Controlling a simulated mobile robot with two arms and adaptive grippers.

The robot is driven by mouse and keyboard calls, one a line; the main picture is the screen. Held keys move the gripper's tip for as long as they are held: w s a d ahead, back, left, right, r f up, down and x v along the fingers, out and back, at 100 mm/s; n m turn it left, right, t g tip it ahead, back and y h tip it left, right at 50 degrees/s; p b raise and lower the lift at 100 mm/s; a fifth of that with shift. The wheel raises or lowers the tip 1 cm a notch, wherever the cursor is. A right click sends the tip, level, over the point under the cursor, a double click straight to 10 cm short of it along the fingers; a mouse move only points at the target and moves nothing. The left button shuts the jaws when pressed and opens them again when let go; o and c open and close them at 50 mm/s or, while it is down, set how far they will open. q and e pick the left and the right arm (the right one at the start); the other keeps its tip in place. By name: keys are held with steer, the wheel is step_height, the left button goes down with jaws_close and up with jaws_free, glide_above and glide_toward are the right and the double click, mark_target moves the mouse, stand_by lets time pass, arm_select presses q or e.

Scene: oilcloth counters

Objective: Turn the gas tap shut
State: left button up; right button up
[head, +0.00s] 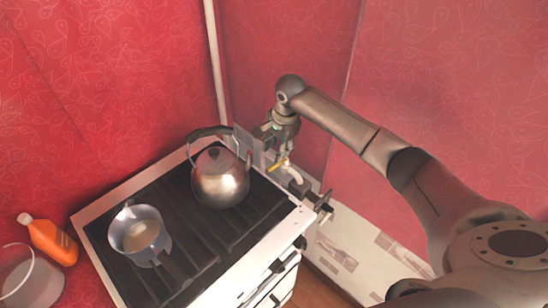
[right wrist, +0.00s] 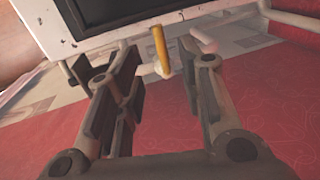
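The gas tap shows as a yellow lever (head: 279,165) beside a white pipe (head: 294,176), at the right back corner of the stove. In the right wrist view the lever (right wrist: 160,50) stands nearly upright in the picture. My right gripper (head: 268,146) is at the tap, pointing down. In the right wrist view its two fingers (right wrist: 166,72) are spread, with the lever in the gap near the tips. I see no clear contact with either finger. The tap's body is partly hidden. My left gripper is not in view.
The stove (head: 262,246) carries a steel kettle (head: 220,180) close to the gripper's left and a saucepan (head: 138,232). Red walls (head: 290,60) close in behind the tap. Papers (head: 340,250) lie right of the stove.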

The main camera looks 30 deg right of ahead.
steer(key=shift+s+r, duration=0.2)
steer(key=shift+r, duration=1.05)
